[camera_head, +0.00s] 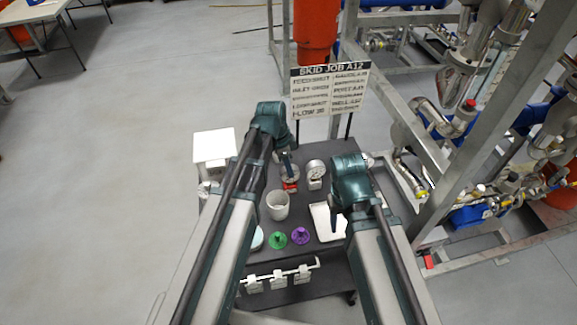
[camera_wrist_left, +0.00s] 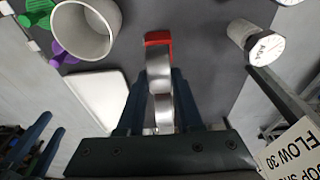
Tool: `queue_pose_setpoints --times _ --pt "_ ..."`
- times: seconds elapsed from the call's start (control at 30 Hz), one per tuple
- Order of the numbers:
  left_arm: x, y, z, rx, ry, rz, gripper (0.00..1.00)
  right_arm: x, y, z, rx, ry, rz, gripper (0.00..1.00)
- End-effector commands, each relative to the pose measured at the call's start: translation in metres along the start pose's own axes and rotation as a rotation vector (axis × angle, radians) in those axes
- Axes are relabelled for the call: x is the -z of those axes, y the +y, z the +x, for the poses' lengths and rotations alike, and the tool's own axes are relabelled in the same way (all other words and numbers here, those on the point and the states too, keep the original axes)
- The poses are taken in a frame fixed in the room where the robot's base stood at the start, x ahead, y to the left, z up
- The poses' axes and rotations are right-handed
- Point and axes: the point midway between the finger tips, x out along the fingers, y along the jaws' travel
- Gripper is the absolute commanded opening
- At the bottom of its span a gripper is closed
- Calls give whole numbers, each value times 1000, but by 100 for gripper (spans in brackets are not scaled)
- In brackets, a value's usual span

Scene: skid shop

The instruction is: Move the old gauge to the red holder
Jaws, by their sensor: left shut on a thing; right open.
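My left gripper (camera_head: 287,163) points down over the dark cart top and is shut on the old gauge (camera_head: 291,171). In the left wrist view the gauge (camera_wrist_left: 160,78) shows as a silver, edge-on body between the two dark blue fingers (camera_wrist_left: 157,90). The red holder (camera_head: 290,186) is directly below the gauge; it also shows in the left wrist view (camera_wrist_left: 158,38), partly hidden behind the gauge. I cannot tell whether the gauge rests in it. My right gripper (camera_head: 338,218) is open and empty, above the white tray (camera_head: 322,228).
Another white-faced gauge (camera_head: 315,170) stands just right of the red holder. A white cup (camera_head: 278,206), a green piece (camera_head: 278,240) and a purple piece (camera_head: 300,235) are nearer on the cart. A sign (camera_head: 330,90) stands behind; pipework fills the right side.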

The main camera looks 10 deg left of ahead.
Motion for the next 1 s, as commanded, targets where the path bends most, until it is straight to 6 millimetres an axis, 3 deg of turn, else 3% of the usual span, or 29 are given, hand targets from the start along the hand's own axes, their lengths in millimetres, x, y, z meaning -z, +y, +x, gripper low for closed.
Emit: queue_pose_setpoints --times 0.17,0.2,0.37,0.57,0.7,1.0 --pt "0 0 0 0 0 0 4 0 0 0 0 0 0 50" --pt "0 0 0 0 0 0 42 0 0 0 0 0 0 50" --pt "0 0 0 0 0 0 70 0 0 0 0 0 0 50" --pt "0 0 0 0 0 0 70 0 0 0 0 0 0 50" --pt "0 0 0 0 0 0 90 0 0 0 0 0 0 50" --pt "0 0 -1 0 0 0 90 0 0 -1 0 0 1 50"
